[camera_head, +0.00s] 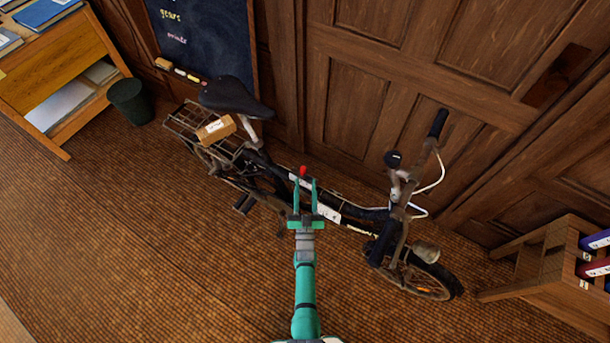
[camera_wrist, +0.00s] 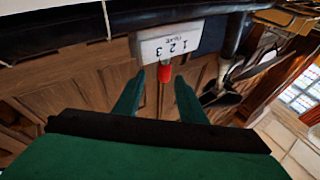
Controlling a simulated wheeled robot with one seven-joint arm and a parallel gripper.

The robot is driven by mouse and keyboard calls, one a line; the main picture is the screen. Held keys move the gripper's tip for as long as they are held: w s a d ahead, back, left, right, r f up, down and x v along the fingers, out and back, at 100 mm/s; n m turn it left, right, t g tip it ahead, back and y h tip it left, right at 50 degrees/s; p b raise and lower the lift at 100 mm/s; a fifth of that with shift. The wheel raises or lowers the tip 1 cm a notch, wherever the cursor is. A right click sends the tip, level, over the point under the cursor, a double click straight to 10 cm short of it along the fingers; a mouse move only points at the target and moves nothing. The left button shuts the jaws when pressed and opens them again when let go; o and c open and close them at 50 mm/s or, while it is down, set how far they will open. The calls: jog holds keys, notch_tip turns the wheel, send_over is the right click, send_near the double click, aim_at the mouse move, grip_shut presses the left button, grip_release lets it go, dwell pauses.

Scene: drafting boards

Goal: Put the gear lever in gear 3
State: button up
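The gear lever's red knob (camera_wrist: 165,74) shows in the wrist view just below a white gear plate (camera_wrist: 172,43) marked 1, 2 and 3. The knob hangs near the plate's left half; I cannot tell exactly which number it stands at. In the head view the red knob (camera_head: 303,171) sits at the bicycle's frame. My gripper (camera_head: 302,184) is open. In the wrist view its green fingers (camera_wrist: 160,80) stand either side of the knob, with visible gaps. The lever's stem is mostly hidden.
The bicycle (camera_head: 349,211) stands along a wooden panel wall (camera_head: 390,60). A parcel (camera_head: 216,129) is on its rear rack. A bin (camera_head: 131,101) and desk (camera_head: 60,70) stand left, a wooden rack (camera_head: 555,262) right. The front floor (camera_head: 150,250) is clear.

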jog(key=shift+v, duration=2.45)
